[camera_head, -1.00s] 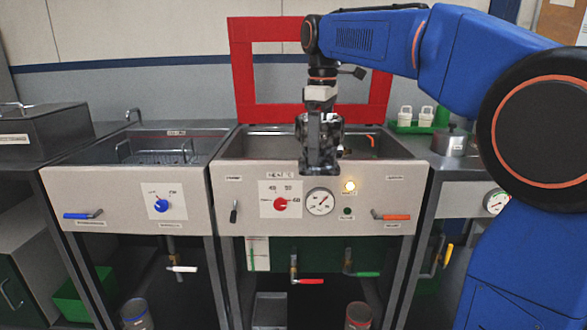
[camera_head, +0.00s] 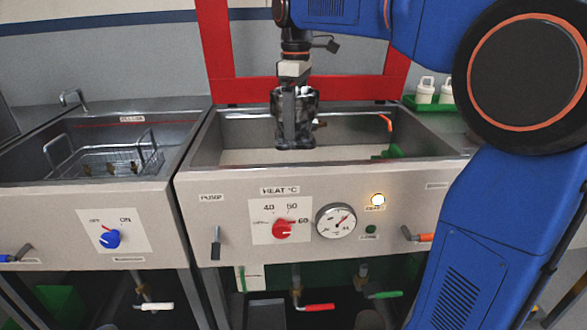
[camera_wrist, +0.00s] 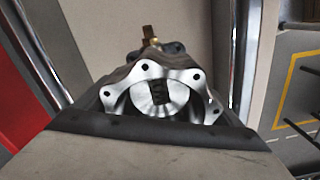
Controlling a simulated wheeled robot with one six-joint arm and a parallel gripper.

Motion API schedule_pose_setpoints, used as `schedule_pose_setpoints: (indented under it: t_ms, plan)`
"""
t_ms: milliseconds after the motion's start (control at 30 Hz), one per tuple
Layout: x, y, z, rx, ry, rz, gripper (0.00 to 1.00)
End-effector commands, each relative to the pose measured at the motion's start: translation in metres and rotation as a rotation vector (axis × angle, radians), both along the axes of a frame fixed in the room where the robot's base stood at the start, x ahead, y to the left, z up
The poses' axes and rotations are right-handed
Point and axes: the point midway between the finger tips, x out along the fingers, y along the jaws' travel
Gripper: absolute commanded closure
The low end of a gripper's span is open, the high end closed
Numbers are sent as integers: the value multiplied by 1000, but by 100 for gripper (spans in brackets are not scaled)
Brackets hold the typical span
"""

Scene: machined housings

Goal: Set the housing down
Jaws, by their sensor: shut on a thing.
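My gripper (camera_head: 295,138) hangs pointing down over the middle tank (camera_head: 350,176), the one with the heat dial. In the wrist view it is shut on the housing (camera_wrist: 183,82), a grey metal part with a bright machined flange, bolt holes and a round bore with a dark slot. In the head view the dark fingers and the housing run together, so their outlines are hard to separate. The tank is open, with a pale grey inside. I cannot tell how high the housing is above the tank bottom.
A red frame (camera_head: 219,60) stands behind the tank. A brass fitting (camera_head: 319,124) is inside it, close to my gripper. To the left is a sink with a wire basket (camera_head: 110,161). White bottles in a green tray (camera_head: 440,106) stand at the right.

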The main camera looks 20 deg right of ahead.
Motion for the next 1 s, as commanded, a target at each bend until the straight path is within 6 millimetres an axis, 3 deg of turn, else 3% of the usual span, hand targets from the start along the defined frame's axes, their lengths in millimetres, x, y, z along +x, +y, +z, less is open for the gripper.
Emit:
schedule_pose_setpoints:
  t_ms: [600,1000]
  plan:
    - [-1,0,-79,0,-1,0,64]
    - [-1,0,-105,0,0,0,64]
